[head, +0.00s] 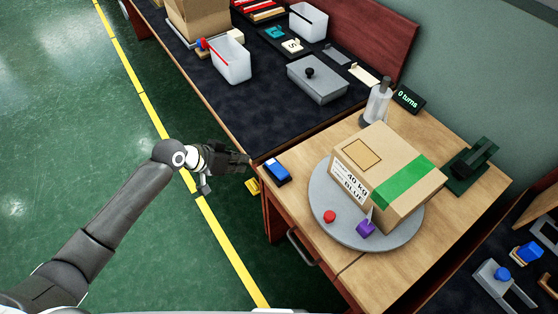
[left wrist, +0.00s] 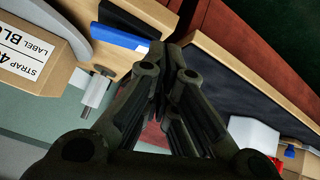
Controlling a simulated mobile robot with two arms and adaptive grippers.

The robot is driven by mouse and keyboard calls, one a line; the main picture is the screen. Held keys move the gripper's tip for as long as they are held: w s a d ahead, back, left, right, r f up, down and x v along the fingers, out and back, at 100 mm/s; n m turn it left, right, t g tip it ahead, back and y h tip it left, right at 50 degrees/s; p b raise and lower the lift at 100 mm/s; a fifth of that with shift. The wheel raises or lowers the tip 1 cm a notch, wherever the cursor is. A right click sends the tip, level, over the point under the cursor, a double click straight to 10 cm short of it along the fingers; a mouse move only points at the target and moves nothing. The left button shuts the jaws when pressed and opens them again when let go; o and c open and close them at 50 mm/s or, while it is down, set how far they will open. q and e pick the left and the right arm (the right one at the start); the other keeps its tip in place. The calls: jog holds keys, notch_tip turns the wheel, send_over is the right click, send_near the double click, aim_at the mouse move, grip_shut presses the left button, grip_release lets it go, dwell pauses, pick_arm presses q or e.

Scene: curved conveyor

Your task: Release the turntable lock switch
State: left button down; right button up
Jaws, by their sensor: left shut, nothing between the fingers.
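The turntable (head: 318,205) is a round grey disc on the wooden table, with a large cardboard box (head: 385,165) on it. A small blue switch (head: 277,172) with a white end sits at the table's left corner, beside the turntable; I take it for the lock switch. It also shows in the left wrist view (left wrist: 122,38), near my fingertips. My left gripper (head: 247,160) is shut and empty, just left of the switch and apart from it. My right gripper is not in view.
A red knob (head: 329,216) and a purple piece (head: 365,229) are on the disc's front edge. A display (head: 408,98) reads "0 turns". A dark bench with a grey lidded box (head: 318,82) and white bins (head: 231,58) adjoins the table. Green floor lies open at left.

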pick_arm(q)
jog(key=s+d+r+m+g+h, duration=0.1)
jog(key=s+d+r+m, duration=0.2)
jog(key=r, duration=0.7)
jog(key=shift+s+d+g+p, duration=0.25)
jog(key=shift+d+g+p, duration=0.05)
jog(key=shift+d, duration=0.3)
jog(key=p, duration=0.2)
send_over(280, 176)
jog(key=f, duration=0.6)
jog(key=shift+w+a+f, duration=0.25)
jog(key=shift+a+f, duration=0.05)
jog(key=f, duration=0.2)
jog(key=shift+s+d+f, duration=0.2)
jog(key=shift+f, duration=0.1)
jog(key=shift+s+f, duration=0.1)
jog(key=shift+f, duration=0.75)
jog(key=shift+d+p, duration=0.1)
jog(key=shift+p, duration=0.2)
